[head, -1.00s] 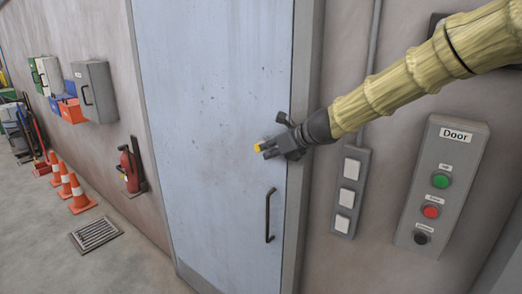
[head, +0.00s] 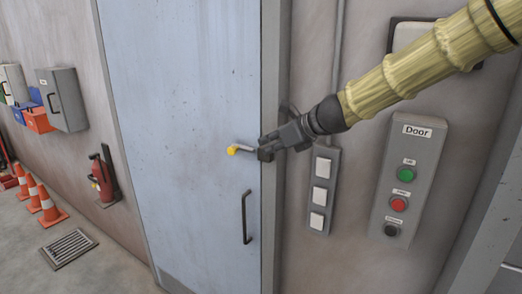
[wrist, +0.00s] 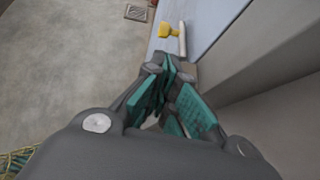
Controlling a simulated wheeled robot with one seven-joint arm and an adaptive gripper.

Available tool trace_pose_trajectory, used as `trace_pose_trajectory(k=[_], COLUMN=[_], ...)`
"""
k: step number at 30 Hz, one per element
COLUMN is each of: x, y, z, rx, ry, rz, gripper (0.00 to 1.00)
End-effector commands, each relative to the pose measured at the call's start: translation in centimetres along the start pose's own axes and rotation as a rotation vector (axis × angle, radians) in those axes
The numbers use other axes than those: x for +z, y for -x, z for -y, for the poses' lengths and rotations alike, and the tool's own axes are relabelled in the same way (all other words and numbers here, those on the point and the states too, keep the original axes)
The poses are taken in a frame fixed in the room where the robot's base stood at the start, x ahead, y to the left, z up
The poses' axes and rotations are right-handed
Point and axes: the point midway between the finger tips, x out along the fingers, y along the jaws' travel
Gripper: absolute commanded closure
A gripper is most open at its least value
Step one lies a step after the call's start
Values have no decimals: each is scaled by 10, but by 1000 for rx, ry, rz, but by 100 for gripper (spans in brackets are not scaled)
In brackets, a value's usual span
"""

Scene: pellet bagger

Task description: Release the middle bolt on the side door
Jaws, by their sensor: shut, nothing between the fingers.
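The side door (head: 185,90) is a pale blue-grey panel with a dark pull handle (head: 247,217). Above that handle, near the door's right edge, is a bolt with a yellow knob (head: 233,150) on a short grey arm. In the wrist view the yellow knob (wrist: 170,31) and its pale bar stand just beyond my fingertips. My gripper (head: 264,151) is just right of the knob, by the door's edge. It also shows in the wrist view (wrist: 163,66), shut and empty. A gap shows between fingertips and knob. My gripper may hide part of the bolt. No other bolt is visible.
A switch strip (head: 328,150) and a door control box (head: 408,175) are on the wall right of the door. A fire extinguisher (head: 103,177), orange cones (head: 47,204) and a floor grate (head: 68,248) are to the left.

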Motion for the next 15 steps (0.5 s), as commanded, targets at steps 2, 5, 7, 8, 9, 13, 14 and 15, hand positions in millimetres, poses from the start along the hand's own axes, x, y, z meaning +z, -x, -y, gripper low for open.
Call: trace_pose_trajectory(k=[2, 5, 7, 8, 9, 13, 14, 15], x=[0, -1, -1, -1, -1, -1, -1, -1], y=[8, 16, 21, 23, 24, 26, 26, 26], z=[0, 0, 1, 1, 1, 1, 1, 1], rx=[0, -1, -2, -2, -2, 0, 0, 0], ry=[2, 0, 0, 1, 1, 0, -1, -1], rz=[1, 0, 0, 0, 0, 0, 0, 0], gripper=[100, 100, 100, 100, 100, 100, 100, 100])
